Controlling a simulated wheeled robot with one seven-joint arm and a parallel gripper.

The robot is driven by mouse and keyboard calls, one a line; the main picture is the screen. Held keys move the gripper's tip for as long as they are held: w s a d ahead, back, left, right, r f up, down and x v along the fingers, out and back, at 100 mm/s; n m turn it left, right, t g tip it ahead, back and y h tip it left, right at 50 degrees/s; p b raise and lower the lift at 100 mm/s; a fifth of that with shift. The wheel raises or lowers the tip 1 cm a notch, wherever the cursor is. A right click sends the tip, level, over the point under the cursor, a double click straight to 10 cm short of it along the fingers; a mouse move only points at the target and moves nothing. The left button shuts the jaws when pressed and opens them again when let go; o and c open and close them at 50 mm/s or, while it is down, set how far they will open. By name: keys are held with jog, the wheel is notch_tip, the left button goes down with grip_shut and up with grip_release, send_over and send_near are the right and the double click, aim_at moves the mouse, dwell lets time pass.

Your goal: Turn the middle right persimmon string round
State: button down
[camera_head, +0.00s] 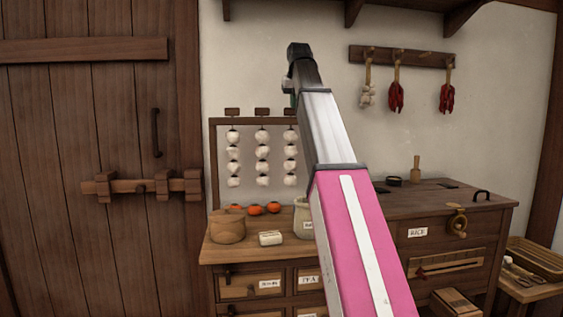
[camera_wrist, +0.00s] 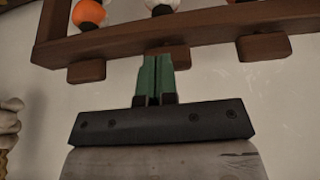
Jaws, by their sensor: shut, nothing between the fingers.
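Persimmon strings hang from a dark wooden rack. In the head view the middle right string (camera_head: 290,165) shows pale, whitish fruit; the string right of it is hidden by my arm. In the wrist view the rack is upside down.
The other visible strings (camera_head: 262,160) hang close by on the left. Below are orange persimmons (camera_head: 254,210), a round lidded box (camera_head: 227,226) and a jar (camera_head: 302,220) on the cabinet. Garlic (camera_head: 367,96) and red chillies (camera_head: 396,97) hang on a wall rail at right.

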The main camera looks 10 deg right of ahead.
jog(key=r, duration=0.4)
jog(key=shift+s+r, duration=0.25)
jog(key=shift+r, duration=0.15)
dwell(0.4)
